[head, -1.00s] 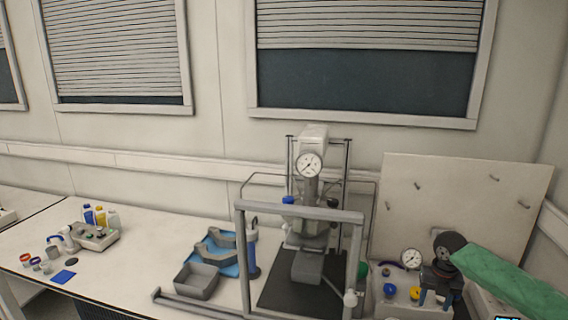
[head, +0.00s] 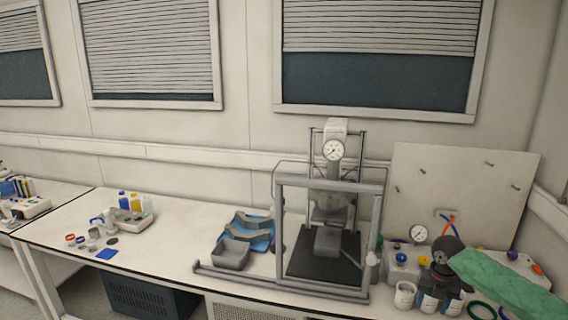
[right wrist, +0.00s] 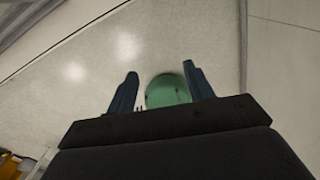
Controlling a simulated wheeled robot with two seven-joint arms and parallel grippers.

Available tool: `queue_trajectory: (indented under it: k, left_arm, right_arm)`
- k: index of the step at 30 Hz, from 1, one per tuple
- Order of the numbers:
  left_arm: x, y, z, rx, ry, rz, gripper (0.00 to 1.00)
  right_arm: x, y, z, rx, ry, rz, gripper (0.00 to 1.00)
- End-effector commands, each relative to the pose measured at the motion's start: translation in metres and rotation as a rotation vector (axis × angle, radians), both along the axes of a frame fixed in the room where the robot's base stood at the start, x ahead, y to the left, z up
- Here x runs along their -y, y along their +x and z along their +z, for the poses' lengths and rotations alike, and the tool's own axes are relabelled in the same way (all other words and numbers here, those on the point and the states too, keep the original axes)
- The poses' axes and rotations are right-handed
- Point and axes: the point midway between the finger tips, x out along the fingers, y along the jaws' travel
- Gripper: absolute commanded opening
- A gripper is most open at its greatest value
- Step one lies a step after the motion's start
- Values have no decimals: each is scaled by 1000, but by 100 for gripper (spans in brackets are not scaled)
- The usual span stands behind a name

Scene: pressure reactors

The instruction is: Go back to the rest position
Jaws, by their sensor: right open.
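My right gripper (head: 441,303) hangs at the lower right of the head view, below a black wrist and a green-sleeved forearm (head: 510,284). In the right wrist view its two dark blue fingers (right wrist: 160,70) are apart, with nothing visibly clamped between them. A round green thing (right wrist: 167,91) shows between the fingers there; its distance is unclear. My left gripper is not in view.
A framed reactor stand (head: 330,185) with a gauge stands on the long bench (head: 175,235). A grey tray (head: 231,256) and blue holder are left of it. A pegboard (head: 465,185) and gauge unit (head: 418,234) are behind my right gripper.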

Motion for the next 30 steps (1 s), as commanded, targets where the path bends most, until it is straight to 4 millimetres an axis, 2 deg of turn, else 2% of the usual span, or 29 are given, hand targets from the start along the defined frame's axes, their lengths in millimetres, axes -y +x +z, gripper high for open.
queue_trajectory:
  k: [4, 10, 13, 16, 20, 23, 30]
  left_arm:
    - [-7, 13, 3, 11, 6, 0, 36]
    - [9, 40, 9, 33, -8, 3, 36]
    - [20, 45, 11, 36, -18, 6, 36]
    - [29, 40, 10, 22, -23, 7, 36]
    - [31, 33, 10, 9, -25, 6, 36]
    - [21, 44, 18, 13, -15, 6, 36]
    - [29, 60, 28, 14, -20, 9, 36]
  right_arm:
    - [-8, 2, -21, 11, 12, -59, 52]
    - [-24, 5, -57, 32, 34, -170, 52]
    - [-33, 6, -80, 45, 49, -244, 52]
    - [-45, 5, -110, 56, 69, -336, 52]
    - [-66, -1, -165, 71, 107, -510, 52]
    - [-82, -10, -212, 80, 139, -667, 52]
    - [-120, -49, -322, 86, 210, -1049, 52]
